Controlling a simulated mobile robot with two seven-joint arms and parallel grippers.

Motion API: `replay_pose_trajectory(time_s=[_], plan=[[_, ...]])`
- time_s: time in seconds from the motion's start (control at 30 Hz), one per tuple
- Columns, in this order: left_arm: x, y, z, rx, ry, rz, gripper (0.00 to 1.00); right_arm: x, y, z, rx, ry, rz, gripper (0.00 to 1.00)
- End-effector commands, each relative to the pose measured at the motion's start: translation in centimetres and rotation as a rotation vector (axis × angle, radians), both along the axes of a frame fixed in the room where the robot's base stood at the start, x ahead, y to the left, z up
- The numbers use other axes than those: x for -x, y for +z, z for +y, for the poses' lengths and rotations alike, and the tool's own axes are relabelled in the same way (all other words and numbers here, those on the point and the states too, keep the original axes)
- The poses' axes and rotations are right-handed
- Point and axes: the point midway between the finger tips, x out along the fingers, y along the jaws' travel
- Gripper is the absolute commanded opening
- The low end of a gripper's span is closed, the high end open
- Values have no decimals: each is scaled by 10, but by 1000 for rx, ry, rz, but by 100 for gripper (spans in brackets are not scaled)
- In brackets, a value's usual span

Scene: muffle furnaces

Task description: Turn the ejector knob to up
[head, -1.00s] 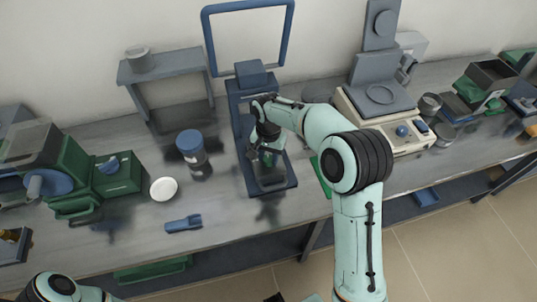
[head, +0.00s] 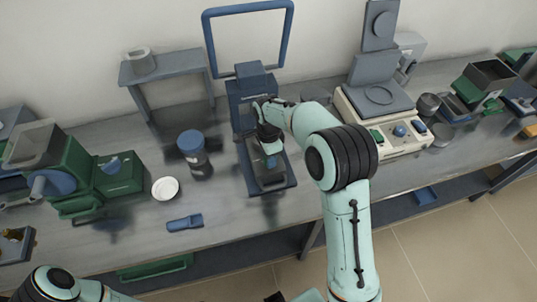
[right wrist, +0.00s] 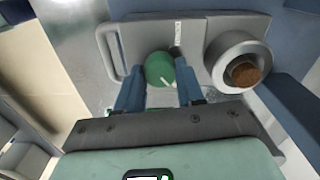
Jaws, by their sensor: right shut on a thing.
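The ejector knob (right wrist: 160,70) is a round green knob with a short white mark that points to the lower right in the right wrist view. It sits on the grey panel (right wrist: 112,45) of a blue press (head: 284,85). My right gripper (right wrist: 160,92) has one blue finger on each side of the knob and is shut on it. In the head view my right gripper (head: 269,150) is over the front of the press, and the knob is hidden there. My left arm shows at the lower left, but its gripper is out of view.
A grey cup-like ring with a brown core (right wrist: 245,74) sits right of the knob. On the bench are a blue-lidded jar (head: 191,140), a white dish (head: 165,187), a blue tool (head: 185,222), a green machine (head: 75,165) and a cream instrument (head: 405,150).

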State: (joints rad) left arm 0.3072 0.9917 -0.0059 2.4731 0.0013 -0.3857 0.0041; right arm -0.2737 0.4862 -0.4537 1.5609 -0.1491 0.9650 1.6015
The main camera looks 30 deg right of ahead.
Motion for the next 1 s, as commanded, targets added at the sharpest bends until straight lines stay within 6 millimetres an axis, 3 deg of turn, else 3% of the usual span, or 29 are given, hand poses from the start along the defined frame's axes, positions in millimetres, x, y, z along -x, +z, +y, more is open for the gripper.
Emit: replay_pose_trajectory(time_s=[0.73, 0.77, 0.83, 1.0], plan=[[-2, 3, 0, 0, 0, -2, 39, 0, 0, 0, -1, -93, -1, 7], [-2, 3, 0, 0, 0, -2, 39, 0, 0, 0, -1, -94, -1, 41], [-2, 3, 0, 0, 0, -2, 39, 0, 0, 0, -1, -93, -1, 63], [-2, 3, 0, 0, 0, -2, 39, 0, 0, 0, -1, -92, -1, 63]])
